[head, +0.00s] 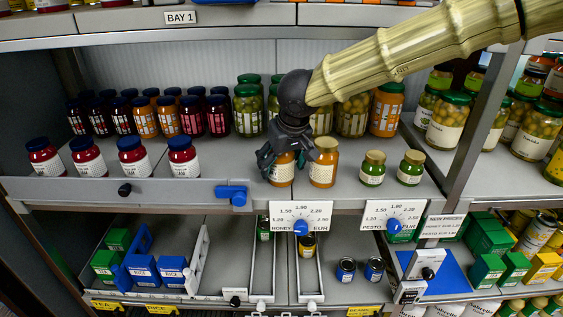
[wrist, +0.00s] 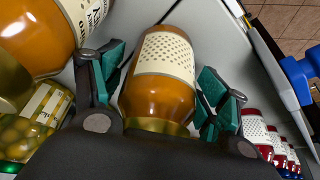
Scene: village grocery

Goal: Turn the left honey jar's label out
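The left honey jar (head: 283,173) is amber with a pale label and stands upright on the middle shelf, partly hidden by my gripper (head: 287,156). In the wrist view the jar (wrist: 158,98) lies between my green-padded fingers, its gold lid towards my palm. A dotted, wordless part of its label (wrist: 165,54) shows there. The fingers are open on either side of the jar, with a narrow gap visible at the left finger. The right honey jar (head: 323,168) stands close beside it; its lettered label shows in the wrist view (wrist: 85,14).
Two green pesto jars (head: 373,170) stand to the right, and several red jars (head: 133,158) to the left. Taller jars fill the row behind. A blue slider (head: 232,194) and the honey price card (head: 300,217) sit on the shelf's front edge.

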